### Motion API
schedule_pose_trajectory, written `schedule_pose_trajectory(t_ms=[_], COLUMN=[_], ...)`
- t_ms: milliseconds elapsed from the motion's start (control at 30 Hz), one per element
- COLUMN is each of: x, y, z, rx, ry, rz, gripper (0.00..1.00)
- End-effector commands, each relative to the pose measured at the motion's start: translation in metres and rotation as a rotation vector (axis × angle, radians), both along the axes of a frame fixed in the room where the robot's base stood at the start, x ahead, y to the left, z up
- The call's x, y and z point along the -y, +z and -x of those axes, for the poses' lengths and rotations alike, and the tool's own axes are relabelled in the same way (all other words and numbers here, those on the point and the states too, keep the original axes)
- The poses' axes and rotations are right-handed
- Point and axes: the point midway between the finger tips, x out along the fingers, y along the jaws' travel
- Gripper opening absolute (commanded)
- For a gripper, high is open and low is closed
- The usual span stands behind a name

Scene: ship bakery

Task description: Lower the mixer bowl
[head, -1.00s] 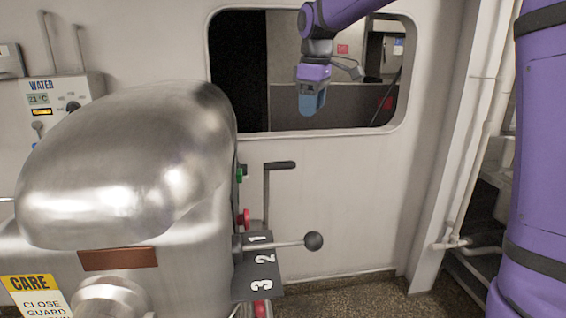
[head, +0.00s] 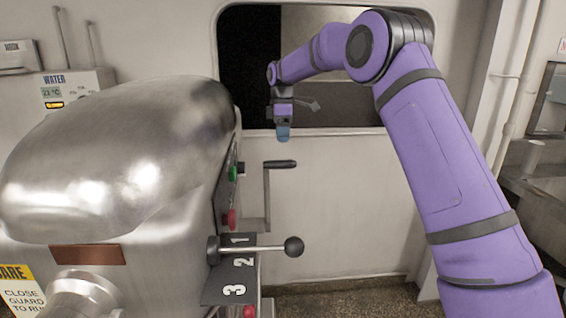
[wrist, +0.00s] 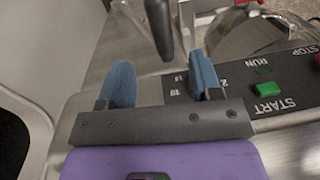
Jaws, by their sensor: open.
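The mixer (head: 110,160) has a rounded steel head at left in the head view; the bowl is hidden there. A crank with a black grip (head: 280,164) stands on the mixer's right side. My gripper (head: 283,134) hangs just above this grip, pointing down, open and empty. In the wrist view my gripper (wrist: 160,80) has its two blue fingers apart. The dark crank grip (wrist: 160,25) shows beyond the gap between them, not held. A rounded shiny metal part (wrist: 255,38) is at upper right of the wrist view; I cannot tell if it is the bowl.
A gear lever with a black ball knob (head: 294,246) sticks out below the crank, over a numbered plate (head: 230,285). Green START button (wrist: 266,89) and a red button (head: 231,218) are on the mixer's side. A wall with a window opening (head: 340,110) stands behind.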

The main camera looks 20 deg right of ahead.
Motion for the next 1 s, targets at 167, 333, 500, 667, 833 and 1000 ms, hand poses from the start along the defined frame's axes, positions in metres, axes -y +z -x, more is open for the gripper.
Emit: schedule_pose_trajectory(t_ms=[167, 333, 500, 667, 833, 1000], x=[-0.001, -0.001, -0.001, -0.002, -0.002, -0.002], y=[-0.031, -0.061, -0.082, -0.091, -0.094, -0.093], z=[0.004, 0.007, 0.009, 0.009, 0.01, 0.01], rx=[-0.004, -0.004, -0.001, -0.001, 0.0, 0.0], ry=[-0.001, -0.001, -0.002, -0.002, -0.002, -0.002], rz=[0.001, 0.0, 0.0, 0.0, 0.0, 0.0], gripper=[0.59, 0.59, 0.59, 0.59, 0.59, 0.52])
